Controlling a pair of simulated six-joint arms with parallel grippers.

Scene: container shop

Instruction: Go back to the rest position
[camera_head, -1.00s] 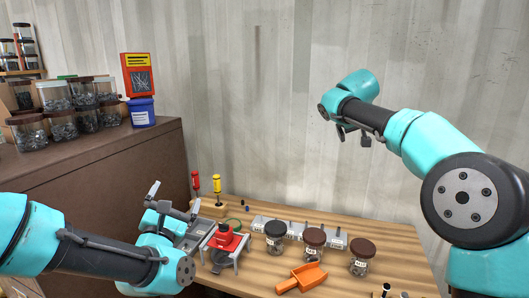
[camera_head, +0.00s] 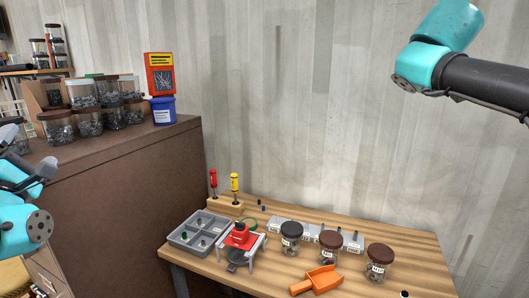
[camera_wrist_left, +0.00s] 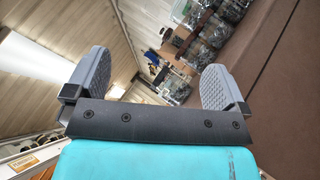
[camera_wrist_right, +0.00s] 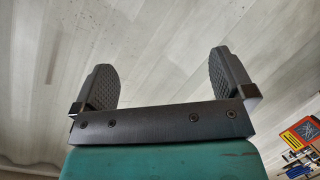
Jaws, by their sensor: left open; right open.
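My left gripper (camera_head: 35,172) is at the left edge of the head view, in front of the brown cabinet and away from the workbench. In the left wrist view its two grey fingers (camera_wrist_left: 155,85) stand wide apart with nothing between them. My right arm is raised at the upper right of the head view, in front of the wall; its fingers do not show there. In the right wrist view the right gripper (camera_wrist_right: 160,85) is open and empty, with only the pale wall behind it.
The brown cabinet (camera_head: 125,180) bears several jars of hardware and a blue tub (camera_head: 163,110). Air above the bench is clear.

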